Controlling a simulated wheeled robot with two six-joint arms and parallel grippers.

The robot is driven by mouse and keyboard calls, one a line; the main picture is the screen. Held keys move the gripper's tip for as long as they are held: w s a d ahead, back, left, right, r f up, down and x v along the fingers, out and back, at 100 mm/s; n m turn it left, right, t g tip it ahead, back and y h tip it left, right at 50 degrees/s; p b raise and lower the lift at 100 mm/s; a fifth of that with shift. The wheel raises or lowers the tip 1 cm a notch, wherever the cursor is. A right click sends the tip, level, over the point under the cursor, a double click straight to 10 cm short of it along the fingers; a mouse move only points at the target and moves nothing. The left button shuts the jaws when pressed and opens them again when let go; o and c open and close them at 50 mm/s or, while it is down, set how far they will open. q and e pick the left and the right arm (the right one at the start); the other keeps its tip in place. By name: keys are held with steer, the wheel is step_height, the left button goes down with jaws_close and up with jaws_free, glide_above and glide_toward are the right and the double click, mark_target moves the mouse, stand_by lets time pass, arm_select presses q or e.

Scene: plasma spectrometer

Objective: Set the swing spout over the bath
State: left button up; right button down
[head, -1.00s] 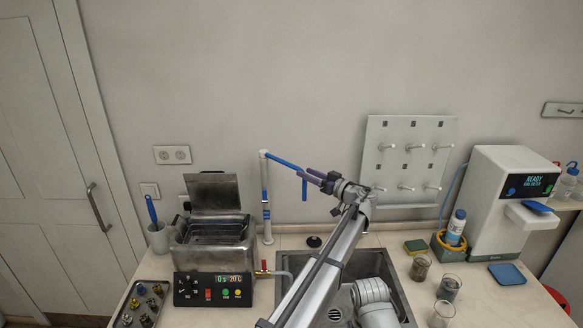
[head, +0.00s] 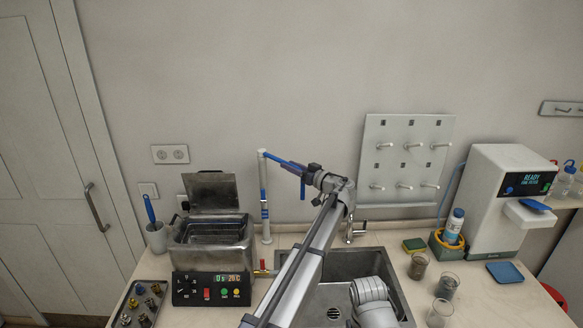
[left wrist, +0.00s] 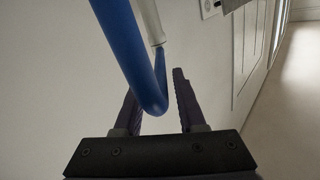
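The swing spout (head: 265,200) is a white upright post behind the bath, with a blue arm at its top reaching right and a downturned blue end. Its blue tube (left wrist: 137,60) also crosses the left wrist view and bends near the fingers. The metal bath (head: 240,256) stands left of the post with its lid raised. The blue arm points away from the bath, toward the sink side. My left gripper (head: 302,172) is at the spout's outer end. In the left wrist view its dark fingers (left wrist: 157,105) are apart, with the blue bend between them. My right gripper is out of view.
A control panel (head: 213,289) fronts the bath. The sink (head: 395,290) lies under my left arm, with a tap (head: 355,229) behind it. A peg board (head: 408,125) hangs on the wall at right. A blue-handled brush in a cup (head: 157,238) stands left of the bath.

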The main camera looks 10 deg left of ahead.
arm_select(q)
jaws_close()
stand_by(1.1)
